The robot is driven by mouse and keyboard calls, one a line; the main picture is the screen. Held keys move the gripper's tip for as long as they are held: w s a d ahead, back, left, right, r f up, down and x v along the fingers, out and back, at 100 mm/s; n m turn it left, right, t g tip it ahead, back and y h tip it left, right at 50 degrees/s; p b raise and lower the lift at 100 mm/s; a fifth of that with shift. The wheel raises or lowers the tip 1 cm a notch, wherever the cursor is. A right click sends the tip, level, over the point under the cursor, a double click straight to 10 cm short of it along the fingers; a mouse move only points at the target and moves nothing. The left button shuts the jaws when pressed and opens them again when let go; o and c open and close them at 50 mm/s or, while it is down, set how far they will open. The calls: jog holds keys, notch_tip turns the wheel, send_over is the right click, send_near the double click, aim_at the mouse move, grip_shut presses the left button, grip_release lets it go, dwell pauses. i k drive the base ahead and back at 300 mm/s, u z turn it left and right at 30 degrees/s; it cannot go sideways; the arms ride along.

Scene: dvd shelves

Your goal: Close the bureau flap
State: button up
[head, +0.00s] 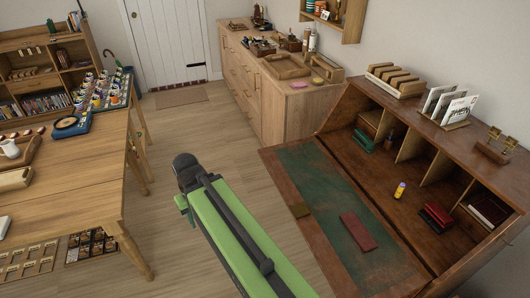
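The wooden bureau (470,137) stands at the right against the wall. Its flap (294,182) is open, folded down and out toward the room, with a green writing panel (322,186) on its inner face. A dark red flat object (358,231) lies on the flap's panel. A small brass-coloured piece (300,210) is at the flap's outer edge. My green arm reaches up from the bottom, left of the flap and apart from it in the picture. Its far end is a dark joint; I see no gripper fingers.
Inside the bureau are a small yellow-and-blue cylinder (399,190), red books (436,216) and a green item (363,141). Letter racks (449,106) stand on top. A drawer cabinet (272,108) is behind. A wooden table (75,178) is left; bare floor lies between.

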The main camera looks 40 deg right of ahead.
aim_at(359, 255)
jog(key=u, duration=0.05)
jog(key=k, duration=0.55)
jog(key=z, duration=1.65)
jog(key=k, duration=0.85)
jog(key=z, duration=0.4)
